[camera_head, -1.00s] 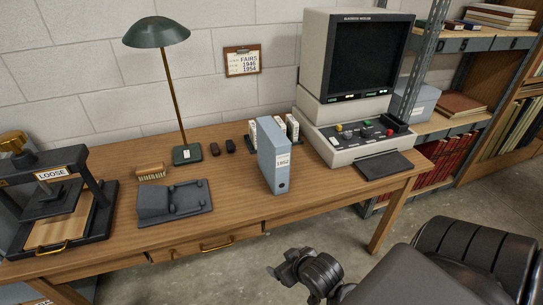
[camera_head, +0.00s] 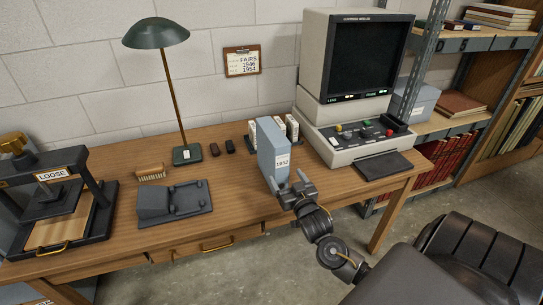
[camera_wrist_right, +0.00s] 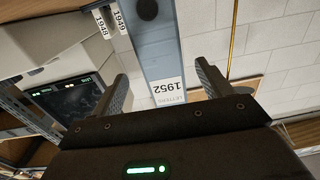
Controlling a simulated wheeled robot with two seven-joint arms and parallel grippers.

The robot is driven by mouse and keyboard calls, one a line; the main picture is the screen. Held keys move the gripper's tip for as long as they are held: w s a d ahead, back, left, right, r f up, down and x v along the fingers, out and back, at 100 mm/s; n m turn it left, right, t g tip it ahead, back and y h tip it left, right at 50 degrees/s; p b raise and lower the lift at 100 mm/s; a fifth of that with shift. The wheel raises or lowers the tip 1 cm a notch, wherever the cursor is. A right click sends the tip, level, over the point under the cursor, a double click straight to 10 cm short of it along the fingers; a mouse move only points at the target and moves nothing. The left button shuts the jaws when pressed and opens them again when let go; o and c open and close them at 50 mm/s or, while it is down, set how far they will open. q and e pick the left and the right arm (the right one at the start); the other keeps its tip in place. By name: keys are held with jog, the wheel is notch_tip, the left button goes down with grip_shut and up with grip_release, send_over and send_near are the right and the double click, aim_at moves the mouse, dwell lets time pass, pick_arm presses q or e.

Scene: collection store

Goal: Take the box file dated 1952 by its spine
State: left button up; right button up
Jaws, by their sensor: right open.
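The blue-grey box file dated 1952 (camera_head: 272,145) stands upright on the wooden desk, its labelled spine facing the front. My right gripper (camera_head: 286,178) is open in front of the lower part of the spine. In the right wrist view the box file's spine (camera_wrist_right: 158,45) shows upside down between the two spread fingers of the right gripper (camera_wrist_right: 162,72), with the 1952 label in the gap. I cannot tell whether the fingers overlap its sides; no grip shows. My left gripper is not in view.
White files (camera_head: 291,127) stand behind the box file; labels 1948 and 1949 show in the wrist view. A microfilm reader (camera_head: 352,75) stands right. A black cradle (camera_head: 174,203), brush (camera_head: 151,172), lamp (camera_head: 187,154) and press (camera_head: 62,200) are left.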

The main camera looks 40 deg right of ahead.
jog(key=shift+x, duration=1.4)
jog(key=shift+f+p+x, duration=0.2)
jog(key=shift+p+x, duration=0.1)
jog(key=shift+x, duration=1)
jog(key=shift+f+p+x, duration=0.2)
jog(key=shift+p+x, duration=0.1)
jog(key=shift+x, duration=1)
jog(key=shift+a, duration=0.1)
jog(key=shift+c, duration=0.5)
jog(key=shift+r, duration=0.1)
jog(key=c, duration=1.3)
jog(key=shift+c, duration=0.2)
notch_tip(320, 180, up, 3)
jog(key=shift+f+b, duration=0.2)
jog(key=shift+b, duration=0.15)
jog(key=s+d+r+b, duration=0.1)
jog(key=s+d+r, duration=0.8)
jog(key=d+r, duration=0.1)
jog(key=shift+d+r, duration=0.2)
jog(key=shift+d, duration=0.2)
